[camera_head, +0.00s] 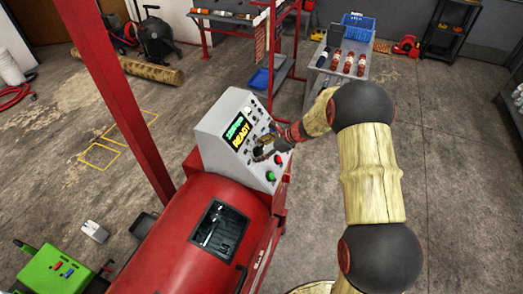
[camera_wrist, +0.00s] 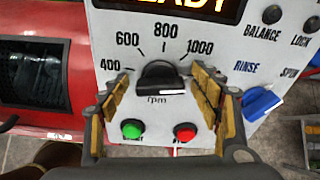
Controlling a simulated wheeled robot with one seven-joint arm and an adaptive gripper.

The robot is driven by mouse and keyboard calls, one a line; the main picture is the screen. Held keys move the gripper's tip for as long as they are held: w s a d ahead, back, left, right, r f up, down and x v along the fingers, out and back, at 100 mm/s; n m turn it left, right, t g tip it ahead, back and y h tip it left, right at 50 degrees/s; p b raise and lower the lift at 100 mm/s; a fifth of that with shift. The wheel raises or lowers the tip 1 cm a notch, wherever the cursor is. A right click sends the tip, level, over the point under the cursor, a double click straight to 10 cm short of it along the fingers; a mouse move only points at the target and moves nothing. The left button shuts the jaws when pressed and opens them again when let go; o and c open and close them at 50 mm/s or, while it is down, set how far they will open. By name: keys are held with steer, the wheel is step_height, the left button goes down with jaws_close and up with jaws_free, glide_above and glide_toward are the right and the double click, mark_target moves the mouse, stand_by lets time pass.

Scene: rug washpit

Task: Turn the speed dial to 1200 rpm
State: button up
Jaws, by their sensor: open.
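The speed dial (camera_wrist: 160,76) is a black knob above the word rpm on the white control panel (camera_wrist: 112,55). Around it I read 400, 600, 800 and 1000; no 1200 label shows, and my right finger covers part of the panel there. A white mark shows on the knob's lower right edge. My gripper (camera_wrist: 162,92) is open, with one finger on each side of the dial and gaps between. In the head view my gripper (camera_head: 267,150) is at the panel front and hides most of the dial.
A green button (camera_wrist: 132,129) and a red button (camera_wrist: 185,132) sit just below the dial, near my fingers. A blue knob (camera_wrist: 258,103) marked RINSE and SPIN is to the right. The display (camera_head: 237,132) reads READY. The red machine drum (camera_head: 185,235) lies in front of the panel.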

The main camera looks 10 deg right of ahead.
steer(key=shift+d+r, duration=0.1)
steer(key=v, duration=1.1)
steer(key=shift+s+r, duration=0.2)
steer(key=shift+r, duration=0.05)
steer(key=shift+d, duration=0.15)
